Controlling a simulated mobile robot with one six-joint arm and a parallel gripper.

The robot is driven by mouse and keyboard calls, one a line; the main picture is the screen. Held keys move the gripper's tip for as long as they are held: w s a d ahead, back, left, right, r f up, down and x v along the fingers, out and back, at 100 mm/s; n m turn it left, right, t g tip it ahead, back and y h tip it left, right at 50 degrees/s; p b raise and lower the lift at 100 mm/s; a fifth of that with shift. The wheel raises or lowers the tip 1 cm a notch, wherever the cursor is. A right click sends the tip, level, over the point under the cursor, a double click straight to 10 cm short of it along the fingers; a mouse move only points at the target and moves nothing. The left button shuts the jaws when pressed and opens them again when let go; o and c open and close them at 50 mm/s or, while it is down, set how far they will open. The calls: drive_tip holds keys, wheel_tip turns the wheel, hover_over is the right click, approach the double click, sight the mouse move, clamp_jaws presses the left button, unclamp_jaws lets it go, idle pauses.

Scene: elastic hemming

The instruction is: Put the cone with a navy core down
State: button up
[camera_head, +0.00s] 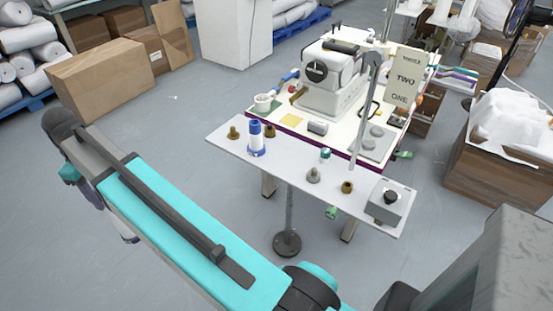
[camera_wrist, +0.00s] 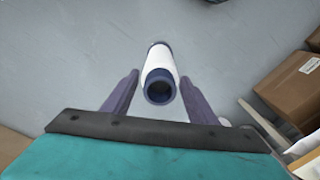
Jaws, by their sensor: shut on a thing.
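The cone with a navy core (camera_wrist: 157,58) is white with a dark blue ring at its near end. In the wrist view it sits between the two fingers of my gripper (camera_wrist: 159,79), which is shut on it. The navy end faces the camera, and grey floor shows behind. In the head view my gripper (camera_head: 108,212) hangs at the far left, away from the table and partly hidden by my arm. I cannot make out the cone clearly there. The table's pale front shelf (camera_head: 285,165) has several pegs.
A grey peg (camera_head: 313,176), another brass peg (camera_head: 347,187) and a control box (camera_head: 390,203) are farther right. A sewing machine (camera_head: 333,75) stands behind. Cardboard boxes (camera_head: 100,75) are at the back left.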

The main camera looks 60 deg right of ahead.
drive_tip(key=s+d+r+m+p, duration=0.2)
drive_tip(key=s+d+m+p, duration=0.15)
drive_tip(key=d, duration=0.85)
drive_tip(key=s+d+r+m+p, duration=0.3)
drive_tip(key=s+d+m, duration=0.1)
drive_tip(key=d, duration=0.7)
drive_tip(key=s+d+r+m+p, duration=0.2)
drive_tip(key=s+d+m+p, duration=0.1)
drive_tip(key=s+d, duration=0.5)
drive_tip(key=s+d+r+m+p, duration=0.2)
drive_tip(key=s+d+m, duration=0.3)
drive_tip(key=s+d, duration=0.3)
drive_tip(key=shift+s+d+p, duration=0.25)
drive_tip(key=shift+d+p, duration=0.35)
drive_tip(key=shift+d, duration=0.3)
drive_tip(key=shift+d+r, duration=0.1)
drive_tip(key=s+d+f+b, duration=0.1)
drive_tip(key=d+b, duration=0.2)
drive_tip(key=d, duration=1.1)
drive_tip(key=shift+s+d+f, duration=0.15)
drive_tip(key=shift+d, duration=0.1)
